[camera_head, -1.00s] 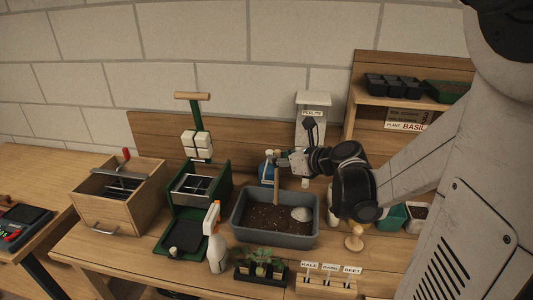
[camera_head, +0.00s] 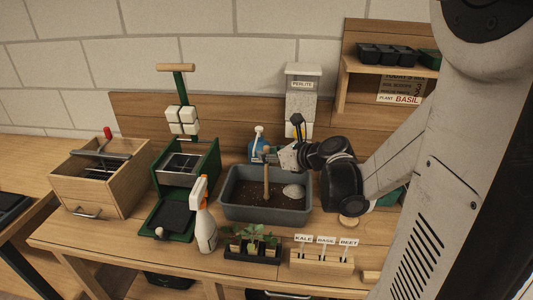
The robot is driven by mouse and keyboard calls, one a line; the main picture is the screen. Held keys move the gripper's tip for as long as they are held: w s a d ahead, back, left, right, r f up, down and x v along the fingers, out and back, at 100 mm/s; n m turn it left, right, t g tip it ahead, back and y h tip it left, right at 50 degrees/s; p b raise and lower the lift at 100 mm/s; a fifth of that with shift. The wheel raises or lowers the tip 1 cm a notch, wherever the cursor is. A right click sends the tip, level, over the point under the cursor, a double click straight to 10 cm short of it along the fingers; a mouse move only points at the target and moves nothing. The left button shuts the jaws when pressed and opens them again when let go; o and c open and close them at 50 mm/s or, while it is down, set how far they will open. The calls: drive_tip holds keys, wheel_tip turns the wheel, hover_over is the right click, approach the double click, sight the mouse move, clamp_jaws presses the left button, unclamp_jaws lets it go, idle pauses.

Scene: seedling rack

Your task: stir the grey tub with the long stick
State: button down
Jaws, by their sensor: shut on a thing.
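The grey tub (camera_head: 265,213) stands on the wooden bench. It holds dark brown soil with a pale white patch of material (camera_head: 293,191) at its right side. My gripper (camera_head: 270,155) is above the tub's back part and is shut on the long stick (camera_head: 266,180). The stick hangs close to upright, and its lower end reaches down to the soil inside the tub. I cannot tell how deep the tip is. My arm comes in from the right and hides part of the bench behind it.
A blue bottle (camera_head: 257,142) stands close behind the tub. A spray bottle (camera_head: 205,225), a seedling tray (camera_head: 252,252) and a label rack (camera_head: 321,260) stand in front. A green press (camera_head: 185,172) is left, the perlite dispenser (camera_head: 301,105) behind.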

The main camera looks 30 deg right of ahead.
drive_tip(key=shift+f+b, duration=1.95)
drive_tip(key=shift+f, duration=0.35)
